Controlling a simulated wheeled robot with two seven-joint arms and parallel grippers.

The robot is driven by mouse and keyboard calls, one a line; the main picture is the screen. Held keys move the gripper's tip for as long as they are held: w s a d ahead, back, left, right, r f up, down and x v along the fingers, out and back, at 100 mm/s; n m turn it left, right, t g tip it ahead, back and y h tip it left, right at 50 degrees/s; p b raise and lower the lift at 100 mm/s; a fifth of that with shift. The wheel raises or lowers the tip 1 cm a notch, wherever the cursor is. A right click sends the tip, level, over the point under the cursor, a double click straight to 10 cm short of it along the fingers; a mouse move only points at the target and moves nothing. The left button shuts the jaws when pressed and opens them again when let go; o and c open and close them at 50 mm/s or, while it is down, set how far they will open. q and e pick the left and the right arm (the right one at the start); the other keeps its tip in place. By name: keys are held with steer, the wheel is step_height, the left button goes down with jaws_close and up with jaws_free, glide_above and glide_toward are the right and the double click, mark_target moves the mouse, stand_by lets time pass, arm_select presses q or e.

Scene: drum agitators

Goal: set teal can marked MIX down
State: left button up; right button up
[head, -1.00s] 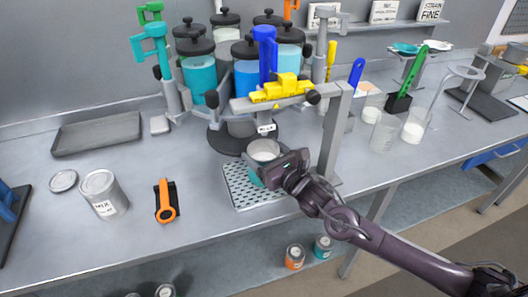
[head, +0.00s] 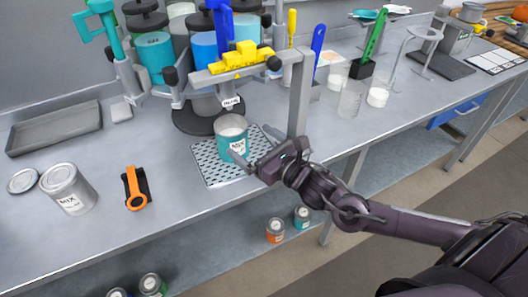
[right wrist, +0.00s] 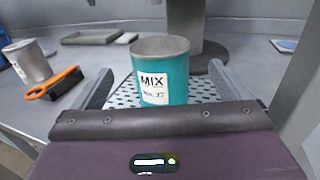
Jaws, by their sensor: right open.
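The teal can marked MIX (head: 232,137) stands upright and open-topped on the perforated metal plate (head: 208,171) under the dispenser. It also shows in the right wrist view (right wrist: 162,75), label facing the camera, with the plate under it. My right gripper (head: 253,160) is open just in front and to the right of the can. In the right wrist view the gripper's fingers (right wrist: 162,88) are spread wide to either side of the can, with gaps visible between. My left gripper is not in view.
A grey MIX can (head: 68,189), a round lid (head: 23,181) and an orange-handled tool (head: 136,188) lie to the left. A dispenser post (head: 299,95) rises close to my right gripper. A grey tray (head: 55,130) sits at the back left.

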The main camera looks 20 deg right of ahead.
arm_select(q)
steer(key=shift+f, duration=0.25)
arm_select(e)
steer(key=shift+v, duration=1.75)
